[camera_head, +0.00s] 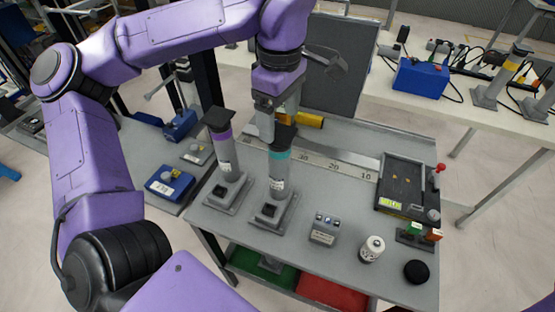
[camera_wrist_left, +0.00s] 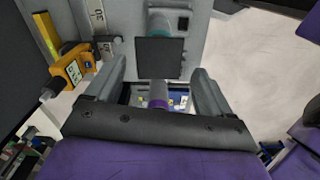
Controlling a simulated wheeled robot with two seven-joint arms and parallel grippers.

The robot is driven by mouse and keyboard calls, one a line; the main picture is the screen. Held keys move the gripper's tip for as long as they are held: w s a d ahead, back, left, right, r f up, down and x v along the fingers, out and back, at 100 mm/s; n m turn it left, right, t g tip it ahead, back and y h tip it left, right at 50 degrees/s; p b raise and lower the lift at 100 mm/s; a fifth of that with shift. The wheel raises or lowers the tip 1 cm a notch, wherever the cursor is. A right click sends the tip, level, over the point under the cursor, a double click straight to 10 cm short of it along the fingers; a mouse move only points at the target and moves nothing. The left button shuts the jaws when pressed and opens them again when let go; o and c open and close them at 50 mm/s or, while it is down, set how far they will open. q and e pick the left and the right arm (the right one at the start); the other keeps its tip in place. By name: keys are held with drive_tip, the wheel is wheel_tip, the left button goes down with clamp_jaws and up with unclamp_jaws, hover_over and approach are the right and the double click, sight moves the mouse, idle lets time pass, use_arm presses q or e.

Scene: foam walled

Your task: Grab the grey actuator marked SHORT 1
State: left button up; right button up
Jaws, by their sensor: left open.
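Two grey actuators with square black tops stand upright on the grey table (camera_head: 330,190). One has a purple band (camera_head: 228,165); the other has a teal band (camera_head: 279,176) and stands to its right. Their labels are too small to read, so I cannot tell which is SHORT 1. My left gripper (camera_head: 278,118) points down over the teal-banded actuator. In the left wrist view its jaws (camera_wrist_left: 155,85) are open, with the teal-banded actuator's black top (camera_wrist_left: 160,58) between and beyond them. The purple-banded actuator (camera_wrist_left: 158,97) shows lower there, partly hidden by the gripper body. My right gripper is out of view.
A yellow tool (camera_head: 308,118) lies behind the actuators, beside a ruler strip (camera_head: 325,163) and a dark upright panel (camera_head: 340,65). A small grey box (camera_head: 324,230), a white cylinder (camera_head: 372,249), a black puck (camera_head: 416,271) and a black tray (camera_head: 405,187) stand to the right.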

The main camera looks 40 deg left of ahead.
sight(279, 149)
use_arm(q)
wheel_tip(279, 149, down, 10)
drive_tip(key=shift+r+p, duration=0.2)
drive_tip(key=shift+p, duration=0.3)
clamp_jaws()
